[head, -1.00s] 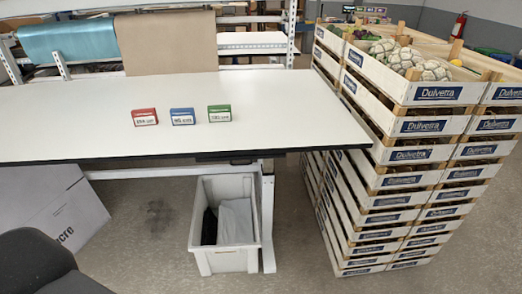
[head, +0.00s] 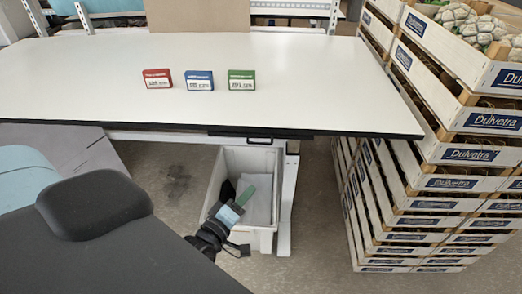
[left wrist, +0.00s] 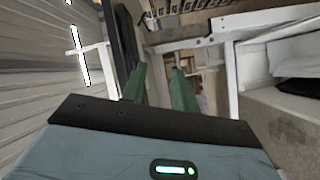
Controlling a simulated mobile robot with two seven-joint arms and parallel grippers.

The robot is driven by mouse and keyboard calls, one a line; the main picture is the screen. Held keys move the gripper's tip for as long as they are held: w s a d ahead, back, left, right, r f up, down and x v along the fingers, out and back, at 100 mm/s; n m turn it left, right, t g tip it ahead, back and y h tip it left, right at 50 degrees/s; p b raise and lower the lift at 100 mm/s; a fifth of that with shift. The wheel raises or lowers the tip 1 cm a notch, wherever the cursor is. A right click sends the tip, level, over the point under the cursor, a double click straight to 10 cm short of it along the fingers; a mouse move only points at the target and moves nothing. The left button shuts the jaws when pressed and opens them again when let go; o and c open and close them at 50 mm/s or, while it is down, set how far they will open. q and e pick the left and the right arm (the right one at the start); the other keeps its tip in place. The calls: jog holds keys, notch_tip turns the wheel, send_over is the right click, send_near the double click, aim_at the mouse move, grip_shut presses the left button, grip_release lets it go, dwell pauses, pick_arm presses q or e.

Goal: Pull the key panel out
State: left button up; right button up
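The key panel seems to be the dark flat unit (head: 290,134) under the white table's front edge, with a small pale-outlined handle at its front. It looks closed, flush under the tabletop. My left gripper (head: 240,186) is below it, in front of the grey bin, apart from the panel. In the left wrist view, its two green fingers (left wrist: 158,72) stand apart with nothing between them. I cannot pick out the panel for sure in that view. My right gripper is not in view.
The white table (head: 330,75) holds a red box (head: 158,80), a blue box (head: 200,81) and a green box (head: 242,81). A grey bin (head: 262,228) stands beneath, beside a white table leg (head: 288,200). Stacked crates (head: 480,155) block the right. The floor between bin and crates is clear.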

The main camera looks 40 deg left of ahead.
pick_arm(q)
jog(key=w+a+r+n+t+y, duration=0.1)
jog(key=w+a+r+n, duration=0.1)
jog(key=w, duration=0.3)
jog(key=w+a+r+n+t+y, duration=0.1)
jog(key=w+a+r+n, duration=0.1)
jog(key=w, duration=0.4)
jog(key=shift+w+a+r+n, duration=0.35)
jog(key=shift+r+n, duration=0.15)
jog(key=shift+r, duration=0.85)
grip_shut()
